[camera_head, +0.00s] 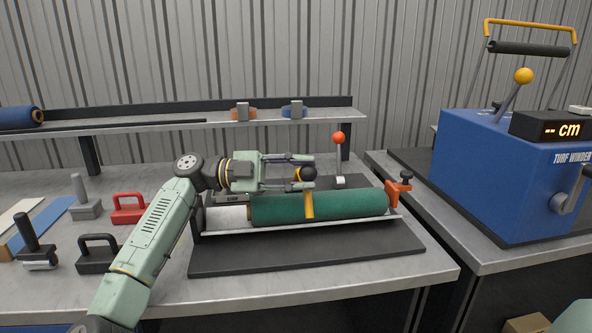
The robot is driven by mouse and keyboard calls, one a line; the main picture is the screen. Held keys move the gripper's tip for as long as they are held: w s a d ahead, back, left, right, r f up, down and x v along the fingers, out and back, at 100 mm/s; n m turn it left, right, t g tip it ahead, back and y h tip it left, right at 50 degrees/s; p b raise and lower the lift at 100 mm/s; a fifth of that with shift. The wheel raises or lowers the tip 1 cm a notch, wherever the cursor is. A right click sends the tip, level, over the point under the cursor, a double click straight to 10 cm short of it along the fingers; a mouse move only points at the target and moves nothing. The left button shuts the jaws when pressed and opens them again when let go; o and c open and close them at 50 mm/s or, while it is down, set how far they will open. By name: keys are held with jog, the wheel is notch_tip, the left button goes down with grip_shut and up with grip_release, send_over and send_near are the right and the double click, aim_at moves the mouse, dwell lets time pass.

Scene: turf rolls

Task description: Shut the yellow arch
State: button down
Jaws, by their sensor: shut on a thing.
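The yellow arch (308,205) shows as a narrow band across the front of the green turf roll (350,205), below my gripper. A round black knob (309,173) stands just above the band, at its top. My gripper (306,173) reaches in from the left, level, with one finger behind the knob and one in front. It is shut on the knob. The front finger hides part of the join between knob and band. The roll lies in a light metal cradle (230,218) on a dark mat (300,258).
An orange clamp (398,190) stands at the cradle's right end. A red-topped lever (339,139) rises behind the roll. The blue turf winder (500,175) is on the right. Black (97,258) and red (128,210) handled blocks sit left of my arm. A shelf (170,125) runs behind.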

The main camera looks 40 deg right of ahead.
jog(key=shift+s+f+m, duration=0.1)
jog(key=shift+f+m, duration=0.15)
jog(key=shift+m, duration=0.05)
jog(key=shift+a+f, duration=0.1)
jog(key=shift+f, duration=0.05)
jog(key=c, duration=1.5)
grip_release()
jog(key=shift+o, duration=0.2)
jog(key=v, duration=1.2)
jog(key=shift+s, duration=0.1)
